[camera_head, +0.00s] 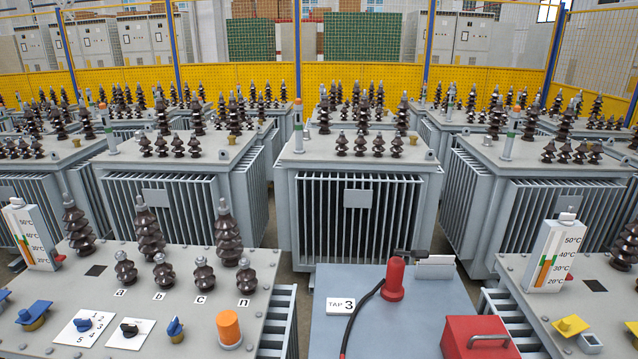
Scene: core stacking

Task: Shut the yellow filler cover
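A small yellow square cover (570,325) sits at the front of the grey transformer top (545,300) at the lower right. It looks slightly tilted; I cannot tell how far open it is. A second yellow piece (632,327) is cut off by the right edge, so I cannot tell which one is the filler cover. On the left transformer top, a blue cover or handle (35,310) sits over a yellow base. Neither of my grippers shows in the head view.
Brown insulators (149,235) and an orange cylinder (228,328) stand on the left transformer. A thermometer gauge (555,255) rises behind the yellow cover.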

